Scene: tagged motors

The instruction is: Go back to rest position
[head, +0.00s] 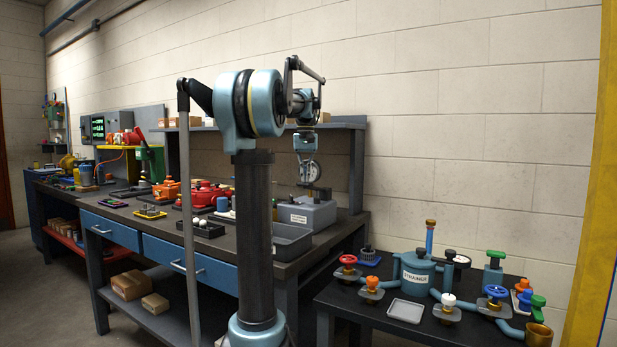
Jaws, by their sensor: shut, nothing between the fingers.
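My blue and black arm rises in the middle of the head view. Its far end bends down over the back of the long workbench (350,228).
On the right, a low dark table (365,309) carries a blue strainer (416,271), several coloured valve handles and an empty grey tray (405,311). The bench holds red motor parts (207,195) and a grey bin (288,241). Grey floor is bare at lower left.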

